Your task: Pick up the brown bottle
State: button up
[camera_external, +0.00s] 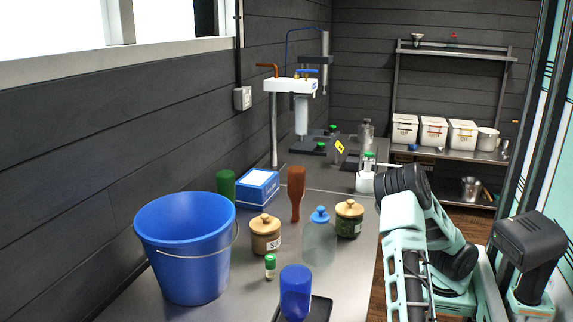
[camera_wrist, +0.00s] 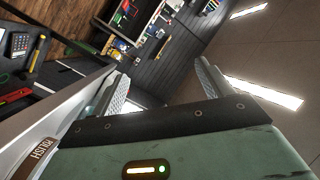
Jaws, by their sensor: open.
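The brown bottle (camera_external: 296,190) stands on the steel counter (camera_external: 343,262) in the external view, behind the wooden-lidded jars. It looks wider at the top than at the bottom. My gripper (camera_wrist: 160,72) shows in the wrist view with its two fingers wide apart and nothing between them. The wrist view faces the ceiling, a dark wall and shelving, and the bottle is not in it. In the external view my arm is folded at the right, well apart from the bottle; my gripper's fingers cannot be made out there.
A blue bucket (camera_external: 187,253), blue-white box (camera_external: 257,187), green bottle (camera_external: 226,184), wooden-lidded jars (camera_external: 265,236) (camera_external: 348,219), blue-capped clear bottle (camera_external: 319,243), small green-capped vial (camera_external: 270,267) and blue bottle (camera_external: 295,291) crowd the counter. A filter stand (camera_external: 291,85) rises behind.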

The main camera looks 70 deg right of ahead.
jog(key=w+d+n+g+h+p, duration=0.25)
jog(key=d+n+p, duration=0.45)
jog(key=d, duration=1)
jog(key=w+d+n+g+h+p, duration=0.1)
jog(key=w+d+n+h+p, duration=0.25)
jog(key=d+p, duration=0.95)
jog(key=m+t+h+p, duration=0.3)
jog(key=m+t+p, duration=0.1)
jog(key=m+t, duration=1.6)
send_near(291, 175)
jog(key=shift+n+t, duration=0.75)
jog(key=shift+n, duration=0.1)
jog(key=w, duration=0.1)
jog(key=w+f+p, duration=0.1)
jog(key=w+f, duration=0.1)
jog(key=shift+w+a+f+p, duration=0.25)
jog(key=shift+a+p, duration=0.1)
jog(key=shift+f+p+x, duration=0.2)
jog(key=shift+p+x, duration=0.25)
jog(key=shift+x, duration=0.95)
jog(key=shift+f+p+x, duration=0.25)
jog(key=shift+p+x, duration=0.15)
jog(key=shift+x, duration=1)
jog(key=shift+s+d, duration=0.1)
jog(key=shift+s, duration=0.05)
